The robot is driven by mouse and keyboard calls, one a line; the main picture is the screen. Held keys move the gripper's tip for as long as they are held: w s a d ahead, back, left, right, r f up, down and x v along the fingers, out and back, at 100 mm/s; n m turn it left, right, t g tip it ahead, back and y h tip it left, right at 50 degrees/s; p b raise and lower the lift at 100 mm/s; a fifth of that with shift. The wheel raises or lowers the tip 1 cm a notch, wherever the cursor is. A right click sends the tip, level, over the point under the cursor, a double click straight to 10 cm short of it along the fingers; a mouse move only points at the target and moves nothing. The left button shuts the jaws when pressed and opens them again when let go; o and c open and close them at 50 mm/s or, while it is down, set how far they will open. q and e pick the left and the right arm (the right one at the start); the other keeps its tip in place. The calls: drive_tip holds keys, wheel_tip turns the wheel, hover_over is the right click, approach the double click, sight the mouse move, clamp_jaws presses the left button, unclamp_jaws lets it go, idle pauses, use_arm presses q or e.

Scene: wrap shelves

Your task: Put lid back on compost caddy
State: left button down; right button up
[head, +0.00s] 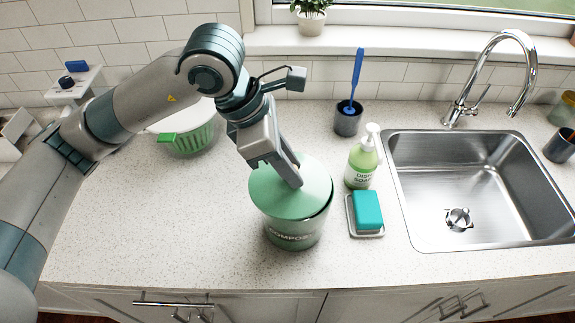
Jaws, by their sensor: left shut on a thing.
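The green compost caddy (292,237) stands upright on the counter, left of the sink, with lettering on its front. The pale green lid (275,205) is over the top of the caddy, tilted a little, and a dark gap shows along its right side. I cannot tell if the lid is fully seated. My left gripper (292,181) is shut on the lid near its middle; its fingers hide the part that it grips. My right gripper is not in view.
Right of the caddy are a teal sponge (367,208) on a small tray, a soap bottle (361,165) and a brush (355,75) in a dark cup (347,120). The steel sink (412,215) lies further right. A green colander (193,140) stands behind my arm. The counter's front left is clear.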

use_arm(q)
drive_tip(key=shift+w+d+b, duration=0.15)
drive_tip(key=shift+d+b, duration=0.15)
drive_tip(key=shift+d, duration=0.25)
idle(0.9)
drive_tip(key=shift+b, duration=0.55)
idle(0.4)
drive_tip(key=shift+f+b, duration=0.15)
drive_tip(key=shift+b, duration=0.5)
idle(1.3)
drive_tip(key=shift+b, duration=0.65)
idle(0.3)
drive_tip(key=c, duration=1.4)
unclamp_jaws()
drive_tip(key=shift+c, duration=0.2)
